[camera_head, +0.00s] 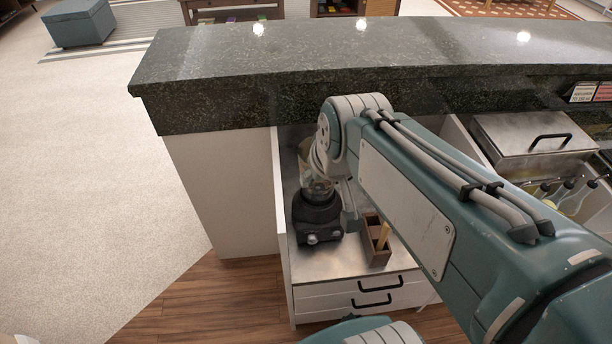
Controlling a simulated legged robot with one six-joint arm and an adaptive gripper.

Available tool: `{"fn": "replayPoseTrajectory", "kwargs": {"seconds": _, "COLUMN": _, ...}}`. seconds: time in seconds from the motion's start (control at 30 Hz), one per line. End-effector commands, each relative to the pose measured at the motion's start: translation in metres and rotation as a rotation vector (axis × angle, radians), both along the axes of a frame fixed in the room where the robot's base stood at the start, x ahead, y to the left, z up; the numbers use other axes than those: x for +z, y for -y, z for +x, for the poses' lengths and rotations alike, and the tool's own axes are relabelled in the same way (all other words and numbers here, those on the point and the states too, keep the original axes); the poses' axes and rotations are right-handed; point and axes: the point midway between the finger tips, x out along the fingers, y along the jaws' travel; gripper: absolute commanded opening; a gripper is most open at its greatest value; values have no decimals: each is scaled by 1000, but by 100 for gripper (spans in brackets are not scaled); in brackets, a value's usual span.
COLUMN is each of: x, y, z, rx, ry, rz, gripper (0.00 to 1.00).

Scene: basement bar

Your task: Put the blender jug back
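A black blender base (317,217) with knobs on its front stands on the metal worktop below the bar counter. A clear blender jug (315,183) shows just above the base, below the end of my arm. Its upper part is partly hidden by my arm. I cannot tell whether the jug is seated on the base or slightly above it. My gripper is hidden behind my arm links, so its fingers and its hold on the jug cannot be seen.
A small wooden caddy (375,240) stands on the worktop right of the base. The dark stone counter (380,50) overhangs behind. Drawers (360,295) are below. A steel lidded bin (530,140) is at right. Open floor (90,190) lies left.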

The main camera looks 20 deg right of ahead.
Motion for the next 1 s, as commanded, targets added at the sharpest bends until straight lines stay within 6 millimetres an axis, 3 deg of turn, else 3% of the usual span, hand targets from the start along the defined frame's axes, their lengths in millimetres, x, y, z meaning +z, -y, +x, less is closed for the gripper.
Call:
{"fn": "replayPoseTrajectory", "kwargs": {"seconds": 0.1, "x": 5, "y": -18, "z": -32, "rx": 36, "ry": 21, "rz": -6, "gripper": 57}}
{"fn": "replayPoseTrajectory", "kwargs": {"seconds": 0.3, "x": 5, "y": -29, "z": -59, "rx": 56, "ry": 29, "rz": -10, "gripper": 57}}
{"fn": "replayPoseTrajectory", "kwargs": {"seconds": 1.0, "x": 5, "y": -30, "z": -60, "rx": 55, "ry": 28, "rz": -9, "gripper": 57}}
